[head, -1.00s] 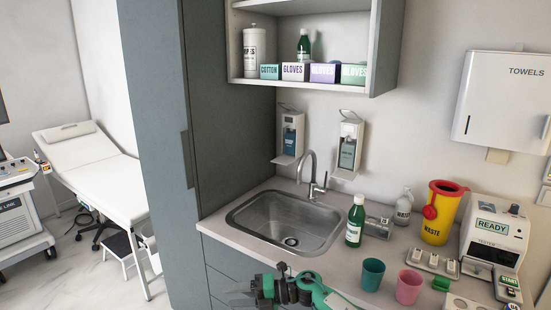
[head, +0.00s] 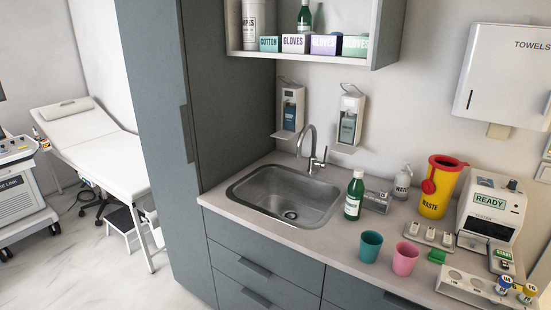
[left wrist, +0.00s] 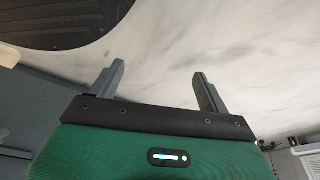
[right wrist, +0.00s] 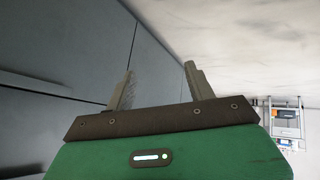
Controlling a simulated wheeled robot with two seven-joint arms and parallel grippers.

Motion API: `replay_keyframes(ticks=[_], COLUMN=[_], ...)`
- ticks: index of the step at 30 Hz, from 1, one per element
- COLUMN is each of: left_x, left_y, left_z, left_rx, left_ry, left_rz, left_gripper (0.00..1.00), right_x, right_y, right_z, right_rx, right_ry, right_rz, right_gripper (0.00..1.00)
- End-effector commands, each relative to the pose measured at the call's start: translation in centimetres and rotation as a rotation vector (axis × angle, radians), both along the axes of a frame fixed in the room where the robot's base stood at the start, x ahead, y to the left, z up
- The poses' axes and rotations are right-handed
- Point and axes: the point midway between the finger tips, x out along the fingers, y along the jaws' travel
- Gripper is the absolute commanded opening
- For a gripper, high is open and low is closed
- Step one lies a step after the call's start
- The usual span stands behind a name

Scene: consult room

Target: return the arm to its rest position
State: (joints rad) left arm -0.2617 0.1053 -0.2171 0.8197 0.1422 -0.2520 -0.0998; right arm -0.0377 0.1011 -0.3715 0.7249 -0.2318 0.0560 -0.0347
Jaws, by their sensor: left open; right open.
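My left gripper (left wrist: 158,85) shows in the left wrist view with its two fingers apart and nothing between them. Pale marbled floor lies beyond it. My right gripper (right wrist: 158,88) shows in the right wrist view, also open and empty, with grey cabinet fronts and pale floor beyond. Neither arm shows in the head view.
The counter holds a sink (head: 285,195), a green bottle (head: 354,195), a teal cup (head: 371,246), a pink cup (head: 405,259), a yellow waste bin (head: 437,190), a tester (head: 490,207) and a tube rack (head: 462,285). Grey drawers (head: 262,262) stand below. An examination bed (head: 95,150) is at left.

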Motion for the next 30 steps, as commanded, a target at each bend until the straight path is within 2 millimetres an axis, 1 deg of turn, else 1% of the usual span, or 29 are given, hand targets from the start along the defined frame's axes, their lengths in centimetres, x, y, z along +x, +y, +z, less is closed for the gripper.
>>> replay_keyframes(ticks=[1,2,3,5,6,8,9,12,13,15,18,30], left_x=[-1.7,-2.6,-3.7,-5.5,-6.7,-8.3,-9.3,-11.2,-11.6,-12.4,-12.9,-13.0], left_y=[0.2,0.3,0.5,0.7,0.8,0.9,1.0,1.2,1.2,1.3,1.4,1.4], left_z=[-0.6,-0.9,-1.3,-1.9,-2.2,-2.6,-2.8,-3.2,-3.3,-3.5,-3.6,-3.6], left_rx=[0.008,0.013,0.018,0.027,0.032,0.039,0.044,0.052,0.053,0.057,0.059,0.059], left_ry=[0.026,0.04,0.057,0.083,0.101,0.125,0.139,0.167,0.174,0.185,0.192,0.193], left_rz=[0.001,0.001,0.001,0.002,0.002,0.0,0.0,-0.001,-0.001,-0.002,-0.002,-0.002], left_gripper=[0.79,0.79,0.79,0.79,0.79,0.79,0.79,0.79,0.79,0.79,0.79,0.79], right_x=[-3.8,-5.9,-8.7,-12.9,-15.6,-19.5,-21.9,-26.7,-27.9,-29.8,-31.2,-31.4], right_y=[-1.1,-1.7,-2.5,-3.6,-4.2,-5.0,-5.5,-6.3,-6.5,-6.8,-7.0,-7.0], right_z=[-1.8,-2.8,-3.9,-5.3,-6.1,-7.0,-7.5,-8.2,-8.3,-8.5,-8.6,-8.6], right_rx=[-0.001,-0.002,-0.005,-0.008,-0.011,-0.014,-0.017,-0.021,-0.023,-0.024,-0.026,-0.027], right_ry=[0.079,0.123,0.182,0.268,0.323,0.399,0.445,0.537,0.558,0.594,0.622,0.625], right_rz=[-0.053,-0.086,-0.127,-0.188,-0.227,-0.28,-0.314,-0.378,-0.393,-0.42,-0.439,-0.441], right_gripper=[0.55,0.55,0.55,0.55,0.55,0.55,0.55,0.55,0.55,0.55,0.55,0.55])
